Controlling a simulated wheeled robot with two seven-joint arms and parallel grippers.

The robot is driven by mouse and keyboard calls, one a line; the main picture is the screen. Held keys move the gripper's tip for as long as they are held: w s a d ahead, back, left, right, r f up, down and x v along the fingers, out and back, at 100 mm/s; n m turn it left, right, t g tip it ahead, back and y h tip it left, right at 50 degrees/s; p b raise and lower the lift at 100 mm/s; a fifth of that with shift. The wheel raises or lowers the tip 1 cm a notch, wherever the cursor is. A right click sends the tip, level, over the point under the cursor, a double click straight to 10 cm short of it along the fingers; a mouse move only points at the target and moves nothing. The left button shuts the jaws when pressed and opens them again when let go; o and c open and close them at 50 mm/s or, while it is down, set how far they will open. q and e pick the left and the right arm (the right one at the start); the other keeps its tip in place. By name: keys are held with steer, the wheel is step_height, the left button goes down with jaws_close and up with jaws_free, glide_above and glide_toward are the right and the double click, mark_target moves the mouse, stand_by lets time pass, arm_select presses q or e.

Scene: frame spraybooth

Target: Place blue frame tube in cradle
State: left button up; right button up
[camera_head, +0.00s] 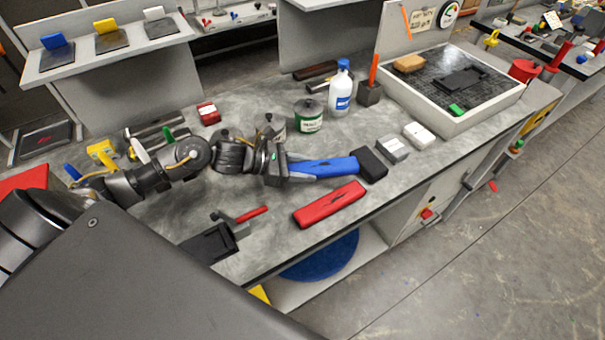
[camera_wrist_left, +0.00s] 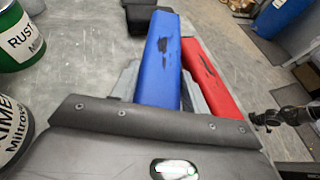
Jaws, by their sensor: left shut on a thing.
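The blue frame tube (camera_head: 325,167) has dark scuffs on its top. My left gripper (camera_head: 288,174) is shut on its near end. The wrist view shows the grey fingers (camera_wrist_left: 157,95) on both sides of the blue tube (camera_wrist_left: 161,50). The tube is low over the bench; I cannot tell whether it touches the top. Its far end is close to a black block (camera_head: 373,163). A dark raised fixture (camera_head: 460,80), possibly the cradle, sits in the white-rimmed booth tray (camera_head: 437,112) at upper right. My right gripper is not in view.
A red tube (camera_head: 330,204) lies beside the blue one, towards the bench's front edge.

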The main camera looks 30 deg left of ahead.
arm_select(q)
step_height(320, 180, down, 3)
steer(key=shift+w+a+r+p, duration=0.1)
steer(key=shift+a+p, duration=0.05)
steer(key=shift+p, duration=0.8)
steer(key=shift+f, duration=0.3)
steer(key=shift+f+b, duration=0.15)
steer(key=shift+b, duration=0.15)
steer(key=o, duration=1.1)
